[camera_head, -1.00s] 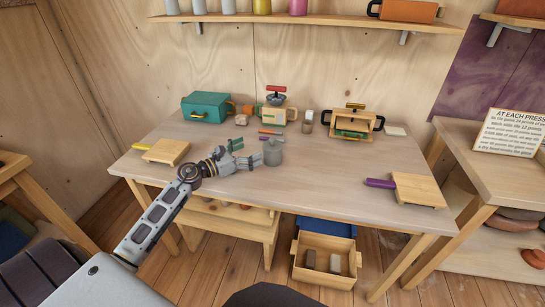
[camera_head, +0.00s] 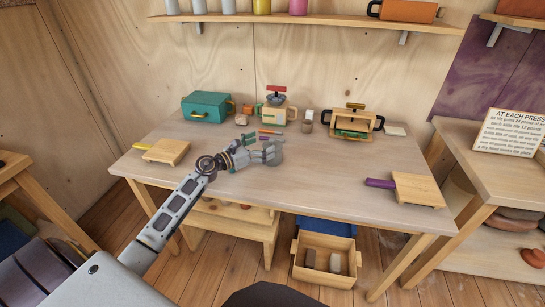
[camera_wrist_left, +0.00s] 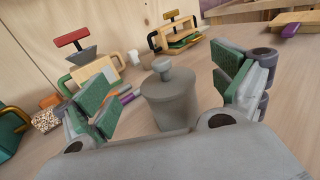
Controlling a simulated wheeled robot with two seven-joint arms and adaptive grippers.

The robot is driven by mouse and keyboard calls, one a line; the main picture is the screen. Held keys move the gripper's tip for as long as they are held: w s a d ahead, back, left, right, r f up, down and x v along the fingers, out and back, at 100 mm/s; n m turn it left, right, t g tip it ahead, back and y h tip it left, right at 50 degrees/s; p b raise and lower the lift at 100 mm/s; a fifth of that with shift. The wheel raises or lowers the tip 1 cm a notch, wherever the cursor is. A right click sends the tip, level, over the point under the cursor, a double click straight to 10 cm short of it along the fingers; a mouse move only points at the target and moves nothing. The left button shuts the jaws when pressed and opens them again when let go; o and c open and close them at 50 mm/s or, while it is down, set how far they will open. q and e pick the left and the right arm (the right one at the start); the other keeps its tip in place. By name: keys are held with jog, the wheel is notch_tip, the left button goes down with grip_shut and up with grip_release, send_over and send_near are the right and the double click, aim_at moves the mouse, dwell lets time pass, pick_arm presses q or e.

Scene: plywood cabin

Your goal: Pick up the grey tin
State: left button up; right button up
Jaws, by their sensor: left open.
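The grey tin (camera_wrist_left: 171,103) is a round pot with a knobbed lid, upright on the table. In the left wrist view it stands between the two green-padded fingers of my left gripper (camera_wrist_left: 165,92), with a gap on both sides. In the head view my left gripper (camera_head: 268,153) is open at the tin (camera_head: 277,158), and its fingers hide part of the tin. My right gripper is not seen.
Behind the tin are thin coloured sticks (camera_head: 269,133), a cream machine with a red handle (camera_head: 277,109) and a wooden press (camera_head: 352,122). A teal box (camera_head: 206,107) stands at the back left. A board (camera_head: 165,151) lies at left, another (camera_head: 417,190) at right.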

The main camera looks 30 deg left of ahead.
aim_at(273, 138)
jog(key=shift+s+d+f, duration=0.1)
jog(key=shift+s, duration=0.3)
pick_arm(q)
jog(key=shift+w+d, duration=0.1)
jog(key=shift+w, duration=0.05)
jog(key=shift+x, duration=2.4)
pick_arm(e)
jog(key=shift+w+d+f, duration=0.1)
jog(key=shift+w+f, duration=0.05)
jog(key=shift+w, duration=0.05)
pick_arm(q)
jog(key=shift+d, duration=0.1)
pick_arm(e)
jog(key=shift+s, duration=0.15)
pick_arm(q)
jog(key=c, duration=1.5)
jog(key=shift+r, duration=0.1)
